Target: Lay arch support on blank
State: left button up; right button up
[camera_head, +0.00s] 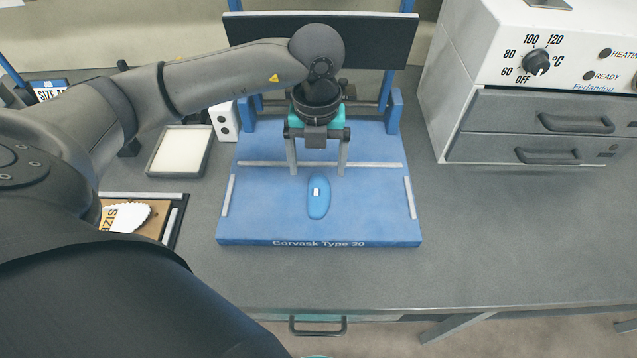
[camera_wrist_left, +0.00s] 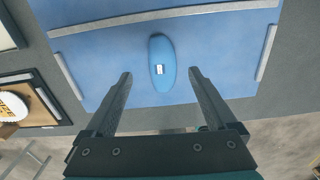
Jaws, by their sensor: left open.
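A blue oval piece with a small white label, which looks like the arch support (camera_head: 318,203), lies on the blue board marked "Corvask Type 30" (camera_head: 260,215). In the left wrist view the blue piece (camera_wrist_left: 161,62) lies beyond and between the fingertips. My left gripper (camera_head: 317,170) is open and empty above the board, on the far side of the piece. Its fingers (camera_wrist_left: 160,75) are wide apart and do not visibly touch it. A separate blank cannot be made out on the board. My right gripper is not in view.
A white heater unit with a dial and drawers (camera_head: 545,125) stands at the right. A tray with a pale pad (camera_head: 180,152) and a brown board with a white scalloped piece (camera_head: 126,217) lie at the left. Metal strips edge the blue board. The bench front right is clear.

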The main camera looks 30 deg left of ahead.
aim_at(320, 186)
pick_arm(q)
jog(key=f, duration=0.5)
jog(key=shift+w+d+f, duration=0.15)
jog(key=shift+w+f, duration=0.1)
jog(key=shift+f, duration=0.05)
grip_shut()
dwell(0.5)
jog(key=shift+r, duration=0.15)
